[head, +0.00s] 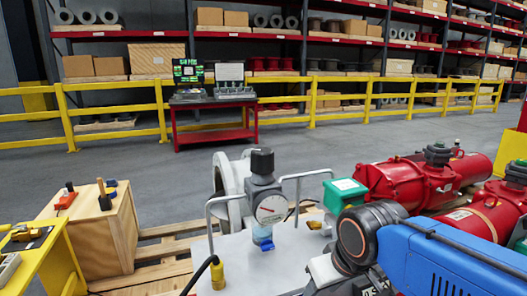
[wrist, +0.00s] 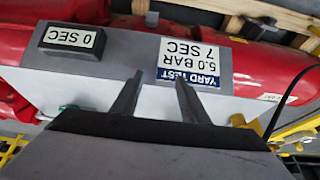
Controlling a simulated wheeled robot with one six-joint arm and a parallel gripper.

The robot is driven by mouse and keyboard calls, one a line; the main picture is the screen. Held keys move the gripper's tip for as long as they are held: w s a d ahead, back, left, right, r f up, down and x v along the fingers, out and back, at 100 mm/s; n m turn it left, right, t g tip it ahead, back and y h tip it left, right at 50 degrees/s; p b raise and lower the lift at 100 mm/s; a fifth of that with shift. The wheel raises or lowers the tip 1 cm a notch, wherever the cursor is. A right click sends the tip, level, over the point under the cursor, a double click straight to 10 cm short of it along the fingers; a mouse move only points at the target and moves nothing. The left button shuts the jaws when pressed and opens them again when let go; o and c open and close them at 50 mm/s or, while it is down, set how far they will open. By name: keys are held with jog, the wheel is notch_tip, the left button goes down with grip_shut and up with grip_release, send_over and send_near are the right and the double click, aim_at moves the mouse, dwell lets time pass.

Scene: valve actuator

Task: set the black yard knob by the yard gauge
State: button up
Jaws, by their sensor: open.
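The black yard knob (head: 262,161) tops a grey regulator (head: 264,190) on the grey-white panel in the head view. The yard gauge (head: 271,209) is a round white dial with a red mark on the regulator's front; its reading is too small to tell. My gripper (wrist: 158,84) shows in the wrist view with two dark fingers apart and nothing between them. In the head view my blue and grey arm is at the lower right, and my fingers are hidden. Knob and gauge are not in the wrist view.
Metal tube handles (head: 300,178) flank the regulator. Red actuators (head: 425,178) with a green box (head: 345,190) lie to the right. A "0 SEC" display (wrist: 74,39) is beside the label. A wooden crate (head: 95,235) with tools stands left. A yellow railing (head: 240,105) runs behind.

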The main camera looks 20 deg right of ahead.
jog(key=shift+o, duration=0.3)
jog(key=o, duration=0.5)
jog(key=shift+r, duration=0.1)
jog(key=shift+o, duration=0.2)
jog(key=w+r+n, duration=0.1)
jog(key=w+r, duration=0.2)
jog(key=r, duration=0.4)
jog(key=w+a+r+n, duration=0.1)
jog(key=w+r, duration=0.2)
jog(key=r, duration=0.4)
jog(key=w+r+n+y, duration=0.1)
jog(key=w+r, duration=0.2)
jog(key=r, duration=0.4)
jog(key=shift+w+a+r+g, duration=0.25)
jog(key=shift+a+r+g, duration=0.05)
jog(key=shift+r, duration=0.05)
jog(key=n+y, duration=0.2)
jog(key=n, duration=0.3)
send_near(264, 151)
jog(key=shift+g, duration=0.3)
jog(key=x, duration=1.1)
jog(key=shift+w+f, duration=0.15)
jog(key=shift+w, duration=0.35)
jog(key=c, duration=1.1)
